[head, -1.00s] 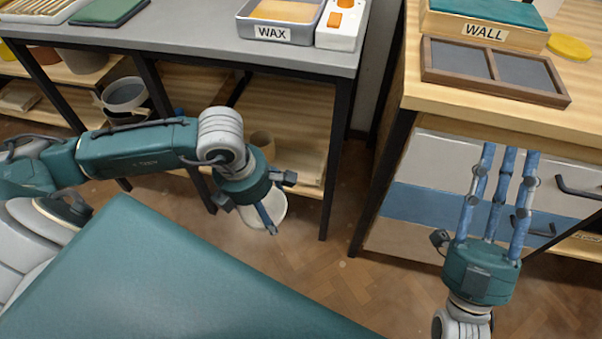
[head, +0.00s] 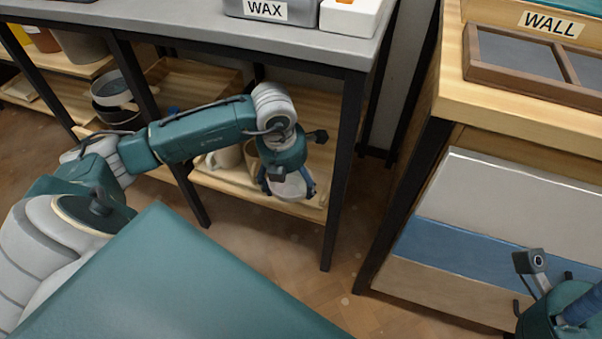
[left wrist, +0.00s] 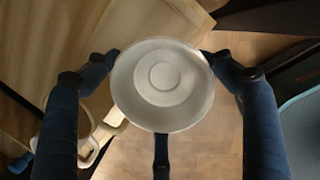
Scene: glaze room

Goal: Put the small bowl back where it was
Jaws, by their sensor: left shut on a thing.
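The small bowl is pale grey-white, with a round ring at its centre in the left wrist view (left wrist: 162,112). In the head view the bowl (head: 289,187) hangs at the front edge of the lower wooden shelf (head: 232,188) under the grey table. My left gripper (head: 289,190) is shut on the bowl, with blue fingers at its sides. In the left wrist view the bowl overlaps the shelf's edge, part of it over the floor. My right gripper (head: 578,308) is cut off at the bottom right corner, and its fingers do not show clearly.
Stacked dark and grey bowls (head: 112,92) stand further left. A black table leg (head: 340,185) is close right of the bowl.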

